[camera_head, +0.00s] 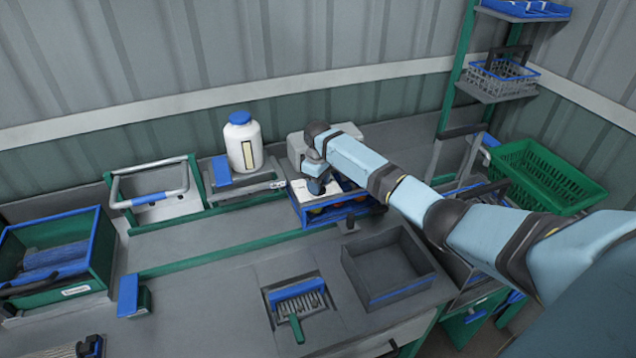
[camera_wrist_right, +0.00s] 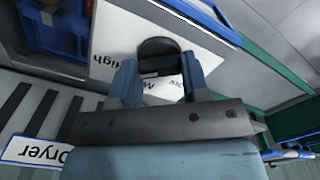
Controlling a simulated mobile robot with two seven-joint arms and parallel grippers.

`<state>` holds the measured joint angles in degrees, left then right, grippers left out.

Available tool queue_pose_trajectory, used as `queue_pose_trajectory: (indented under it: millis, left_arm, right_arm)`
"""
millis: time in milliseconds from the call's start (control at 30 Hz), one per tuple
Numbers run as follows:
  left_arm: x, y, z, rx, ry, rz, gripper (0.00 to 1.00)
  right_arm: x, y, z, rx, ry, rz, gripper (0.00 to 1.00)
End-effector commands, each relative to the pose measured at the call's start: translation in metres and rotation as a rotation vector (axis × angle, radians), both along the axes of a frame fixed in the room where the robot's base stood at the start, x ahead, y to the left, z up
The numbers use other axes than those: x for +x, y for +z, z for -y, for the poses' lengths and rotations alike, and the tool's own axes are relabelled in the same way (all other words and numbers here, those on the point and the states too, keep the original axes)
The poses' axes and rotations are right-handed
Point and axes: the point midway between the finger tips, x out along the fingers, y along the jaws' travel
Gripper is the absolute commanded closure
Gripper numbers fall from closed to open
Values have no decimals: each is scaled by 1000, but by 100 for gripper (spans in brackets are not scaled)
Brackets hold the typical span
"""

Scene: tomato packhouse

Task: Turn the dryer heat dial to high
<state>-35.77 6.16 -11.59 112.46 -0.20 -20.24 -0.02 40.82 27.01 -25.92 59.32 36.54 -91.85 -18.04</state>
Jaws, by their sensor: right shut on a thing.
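The dryer's white dial panel (camera_wrist_right: 107,45) shows in the right wrist view, with "High" printed at left and part of a word starting with "M" between my fingers. A dark round dial (camera_wrist_right: 158,50) stands on this panel. My right gripper (camera_wrist_right: 158,80) is shut on the dial, one blue finger on each side. The dial's pointer is not clear, so I cannot tell its setting. In the head view my right gripper (camera_head: 318,186) reaches down to the white panel (camera_head: 298,191), hiding the dial. My left gripper is out of view.
A blue-rimmed crate (camera_head: 345,212) with reddish and orange produce is beside the panel. A white blue-capped jar (camera_head: 243,145) stands to the left. An empty grey tray (camera_head: 388,262) and a green-handled brush (camera_head: 297,325) are in front. A green basket (camera_head: 545,172) is at right.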

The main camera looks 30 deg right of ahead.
Motion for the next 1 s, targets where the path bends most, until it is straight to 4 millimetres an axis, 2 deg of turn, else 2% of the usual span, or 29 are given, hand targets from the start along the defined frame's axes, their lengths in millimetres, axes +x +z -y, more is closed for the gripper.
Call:
queue_pose_trajectory:
  millis: [333, 867, 900, 967, 1000]
  left_arm:
    - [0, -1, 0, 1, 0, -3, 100]
    - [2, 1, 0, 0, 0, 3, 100]
    - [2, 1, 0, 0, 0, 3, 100]
    - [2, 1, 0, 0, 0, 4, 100]
    - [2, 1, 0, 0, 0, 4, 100]
  right_arm:
    - [0, 1, 1, -1, -129, 0, 81]
    - [0, 1, 1, -2, -149, 1, 81]
    - [0, 1, 1, -1, -149, 0, 48]
    - [0, 1, 1, -1, -148, 0, 35]
    - [0, 1, 1, -1, -148, 0, 32]
